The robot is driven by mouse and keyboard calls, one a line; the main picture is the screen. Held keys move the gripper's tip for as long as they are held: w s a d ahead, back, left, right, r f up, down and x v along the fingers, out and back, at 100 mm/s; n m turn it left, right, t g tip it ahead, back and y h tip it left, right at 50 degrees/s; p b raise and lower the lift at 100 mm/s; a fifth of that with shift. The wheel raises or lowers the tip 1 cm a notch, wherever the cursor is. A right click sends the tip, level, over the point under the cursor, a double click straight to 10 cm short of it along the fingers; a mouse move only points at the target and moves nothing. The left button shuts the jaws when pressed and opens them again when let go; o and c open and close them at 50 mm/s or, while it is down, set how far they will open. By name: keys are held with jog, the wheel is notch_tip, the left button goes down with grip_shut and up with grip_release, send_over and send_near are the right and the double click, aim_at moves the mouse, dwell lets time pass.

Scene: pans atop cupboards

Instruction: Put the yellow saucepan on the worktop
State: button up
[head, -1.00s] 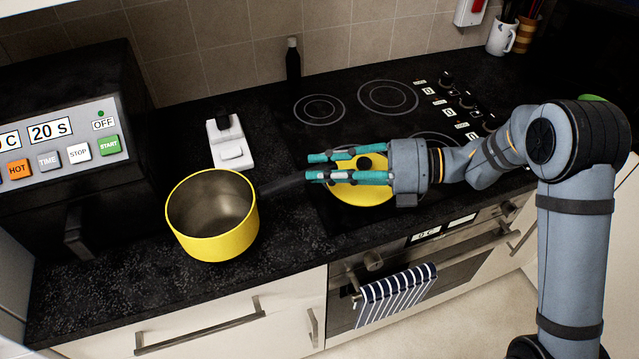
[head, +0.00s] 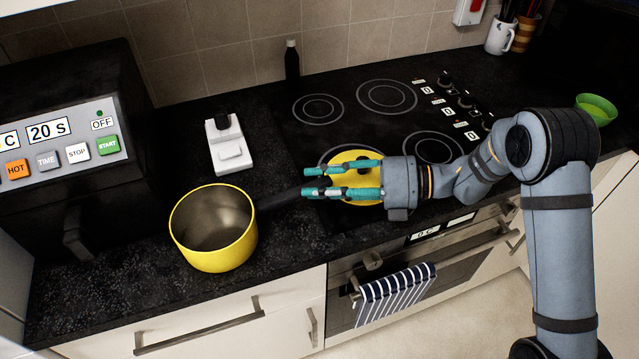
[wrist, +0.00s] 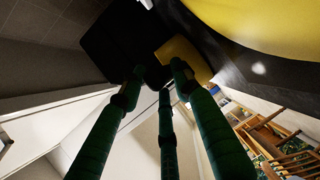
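The yellow saucepan (head: 213,245) is over the front left of the black worktop (head: 130,285) in the head view, roughly upright and empty. I cannot tell whether its base touches the worktop. Its dark handle (head: 278,199) points right into my gripper (head: 312,182), whose teal fingers are closed around the handle's end. In the wrist view my gripper (wrist: 158,80) has its fingers converging on the dark handle. The saucepan (wrist: 185,55) shows partly beyond them.
A yellow lidded pan (head: 350,157) sits on the hob (head: 400,110) behind my fingers. A white scale-like device (head: 228,145) stands behind the saucepan, and a black oven (head: 75,150) stands left. A green bowl (head: 597,108) is far right. The front left worktop is clear.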

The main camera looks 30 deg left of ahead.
jog(key=shift+o, duration=1)
jog(key=shift+w+d+r, duration=0.1)
jog(key=shift+d, duration=0.05)
jog(key=b+v, duration=0.1)
jog(key=v, duration=0.9)
jog(key=shift+w+d, duration=0.15)
jog(key=shift+d, duration=0.1)
jog(key=shift+w+d+r, duration=0.2)
jog(key=shift+d, duration=0.3)
